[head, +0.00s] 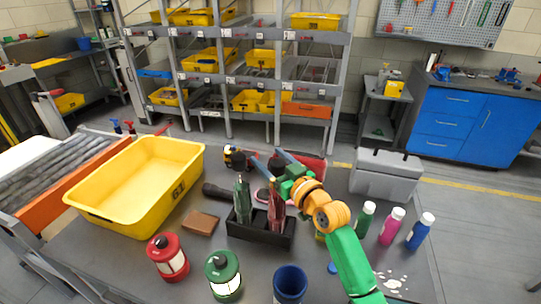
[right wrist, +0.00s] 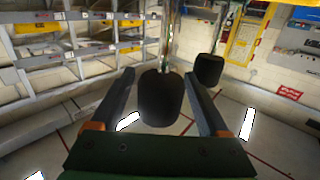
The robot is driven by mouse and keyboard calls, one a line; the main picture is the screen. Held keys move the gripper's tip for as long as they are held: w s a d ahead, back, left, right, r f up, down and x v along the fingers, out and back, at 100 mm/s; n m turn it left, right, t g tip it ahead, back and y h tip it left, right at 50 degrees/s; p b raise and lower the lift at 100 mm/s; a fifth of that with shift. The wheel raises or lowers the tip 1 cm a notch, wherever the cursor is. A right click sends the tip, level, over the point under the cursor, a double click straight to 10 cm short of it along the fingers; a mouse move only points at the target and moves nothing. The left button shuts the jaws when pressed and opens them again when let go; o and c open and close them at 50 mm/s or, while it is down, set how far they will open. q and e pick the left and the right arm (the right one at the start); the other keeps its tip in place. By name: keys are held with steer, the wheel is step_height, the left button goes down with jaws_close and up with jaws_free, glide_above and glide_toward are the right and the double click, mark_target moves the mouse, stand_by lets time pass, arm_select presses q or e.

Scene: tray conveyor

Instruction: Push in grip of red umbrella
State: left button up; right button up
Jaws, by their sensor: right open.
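The red umbrella (head: 277,212) stands upright, folded, in a black holder (head: 262,236), to the right of a green umbrella (head: 242,199). My right gripper (head: 275,158) is above the red umbrella, its arm coming in from the lower right. In the right wrist view a black grip (right wrist: 160,98) on a metal shaft is between my open fingers, with a gap on each side; it appears to be the red umbrella's. A second black grip (right wrist: 209,69) is beyond the right finger. My left gripper is not in view.
A yellow tray (head: 140,215) stands at the left, a brown wallet (head: 201,223) beside it. Red (head: 167,259) and green (head: 223,274) lanterns and a blue cup (head: 290,285) stand in front. Several bottles (head: 391,226) and a grey toolbox (head: 386,177) are to the right.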

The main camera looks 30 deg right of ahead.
steer(key=shift+w+d+f, duration=0.1)
steer(key=shift+s, duration=0.25)
steer(key=c, duration=0.6)
jaws_close()
stand_by(0.5)
